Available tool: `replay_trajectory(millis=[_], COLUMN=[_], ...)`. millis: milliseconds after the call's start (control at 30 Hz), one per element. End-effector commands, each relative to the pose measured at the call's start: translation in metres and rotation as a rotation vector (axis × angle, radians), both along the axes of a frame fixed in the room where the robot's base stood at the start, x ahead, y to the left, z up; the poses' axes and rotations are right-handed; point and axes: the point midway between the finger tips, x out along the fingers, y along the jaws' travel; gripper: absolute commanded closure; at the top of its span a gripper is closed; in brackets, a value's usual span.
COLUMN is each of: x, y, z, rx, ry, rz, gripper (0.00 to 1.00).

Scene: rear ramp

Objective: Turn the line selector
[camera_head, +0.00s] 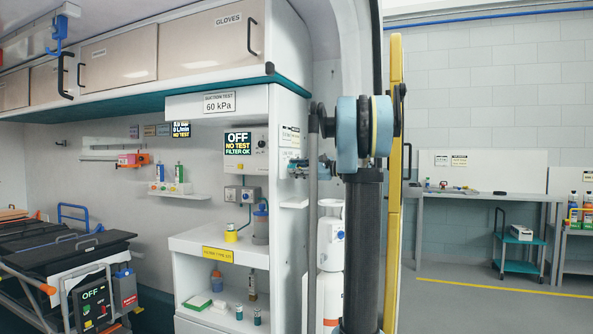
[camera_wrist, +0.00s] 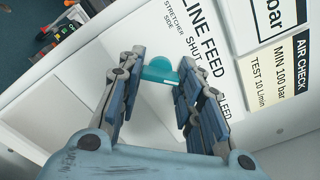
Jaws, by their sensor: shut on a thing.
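The line selector (camera_wrist: 160,71) is a teal knob on the white LINE FEED plate (camera_wrist: 207,38) in the wrist view. The plate carries the words STRETCHER SIDE, SHUT and a partly covered word that looks like BLEED. My gripper (camera_wrist: 160,78) has one finger on each side of the knob and is shut on it. The fingers cover part of the plate, so I cannot tell exactly which mark the knob points at. In the head view my gripper (camera_head: 300,167) is at the side panel right of the OFF display, and the knob cannot be made out.
An AIR CHECK label (camera_wrist: 296,68) sits beside the plate. In the head view a white shelf unit (camera_head: 212,243) with small bottles stands below the panel. A yellow upright bar (camera_head: 395,180) stands close right of my arm. A workbench (camera_head: 480,194) is farther right.

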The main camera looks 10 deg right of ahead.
Motion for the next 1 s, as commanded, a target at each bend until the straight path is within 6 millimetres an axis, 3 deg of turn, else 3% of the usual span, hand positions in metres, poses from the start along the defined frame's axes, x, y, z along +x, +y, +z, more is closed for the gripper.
replay_trajectory(millis=[667, 700, 767, 1000], x=[0.0016, 0.0017, 0.0016, 0.0008], y=[-0.0011, -0.0012, -0.0011, -0.0005], z=[0.0021, 0.0022, 0.0022, 0.0012], rx=[0.033, 0.033, 0.033, 0.031], ry=[0.050, 0.050, 0.050, 0.050], rz=[-0.004, -0.004, -0.004, -0.002], gripper=[0.91, 0.60, 0.47, 0.47])
